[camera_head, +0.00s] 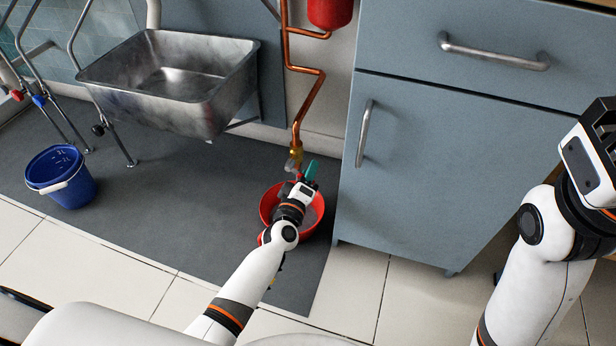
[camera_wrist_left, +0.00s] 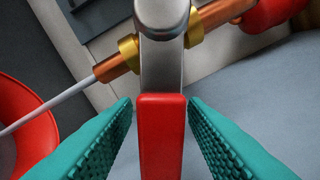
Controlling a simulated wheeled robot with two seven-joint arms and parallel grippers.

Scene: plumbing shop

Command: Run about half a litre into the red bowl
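The red bowl (camera_head: 267,205) stands on the grey mat below the copper pipe's tap (camera_head: 294,163), partly hidden by my left arm. Its rim shows in the left wrist view (camera_wrist_left: 35,118). There, a thin pale stream (camera_wrist_left: 55,106) runs from the copper spout (camera_wrist_left: 108,70) into the bowl. The water level is not clear. The tap's red lever (camera_wrist_left: 161,135) lies between the teal fingers of my left gripper (camera_wrist_left: 160,104), which are apart with narrow gaps beside it. In the head view this gripper (camera_head: 311,170) is beside the tap. My right gripper (camera_head: 600,130) is at the right edge, its fingers unclear.
A blue bucket (camera_head: 66,188) stands on the mat (camera_head: 150,215) at left. A metal sink (camera_head: 160,110) hangs above. The blue-grey cabinet (camera_head: 430,170) stands close to the right of the bowl. A red vessel (camera_head: 330,12) is on the wall above.

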